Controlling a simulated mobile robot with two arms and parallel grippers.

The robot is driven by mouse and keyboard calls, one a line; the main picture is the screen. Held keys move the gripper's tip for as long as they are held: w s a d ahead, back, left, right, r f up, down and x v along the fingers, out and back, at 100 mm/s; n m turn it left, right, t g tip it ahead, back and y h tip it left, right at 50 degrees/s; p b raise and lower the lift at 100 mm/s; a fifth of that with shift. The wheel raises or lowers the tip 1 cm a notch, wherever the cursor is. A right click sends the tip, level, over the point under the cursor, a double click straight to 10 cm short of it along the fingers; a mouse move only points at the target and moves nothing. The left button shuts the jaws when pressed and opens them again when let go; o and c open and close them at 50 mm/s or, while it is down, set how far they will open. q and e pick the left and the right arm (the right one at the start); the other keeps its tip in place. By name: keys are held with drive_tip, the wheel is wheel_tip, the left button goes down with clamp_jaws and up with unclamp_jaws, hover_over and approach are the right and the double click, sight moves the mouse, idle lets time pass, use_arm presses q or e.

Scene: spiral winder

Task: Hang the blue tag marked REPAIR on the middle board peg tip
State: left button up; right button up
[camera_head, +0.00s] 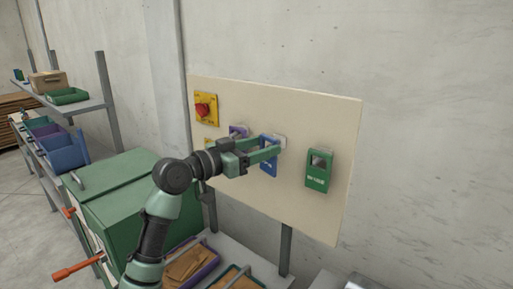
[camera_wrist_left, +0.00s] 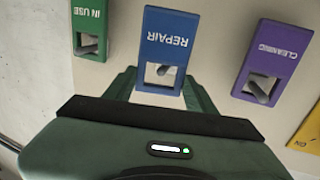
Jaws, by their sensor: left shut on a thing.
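The blue tag (camera_head: 268,167) marked REPAIR is at the middle of the cream board (camera_head: 338,120); its text reads upside down in the left wrist view (camera_wrist_left: 168,42). My left gripper (camera_head: 273,149) is shut on the tag near its window end, with one finger at each side (camera_wrist_left: 160,90). The middle peg (camera_wrist_left: 163,70) shows through the tag's window. I cannot tell whether the tag's weight rests on the peg. My right gripper is out of view.
A green IN USE tag (camera_head: 318,172) hangs right of the blue one, and a purple CLEANING tag (camera_wrist_left: 273,58) hangs on its other side. A red button on a yellow plate (camera_head: 205,107) is at the board's upper left. A green cabinet (camera_head: 120,190) and trays (camera_head: 195,262) stand below.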

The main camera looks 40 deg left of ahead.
use_arm(q)
drive_tip(key=shift+w+a, duration=0.1)
drive_tip(key=shift+w, duration=0.45)
drive_tip(key=shift+w+f+b, duration=0.45)
drive_tip(key=shift+w+f, duration=0.1)
drive_tip(key=shift+w, duration=0.2)
drive_tip(key=o, duration=1.5)
drive_tip(key=shift+c, duration=0.2)
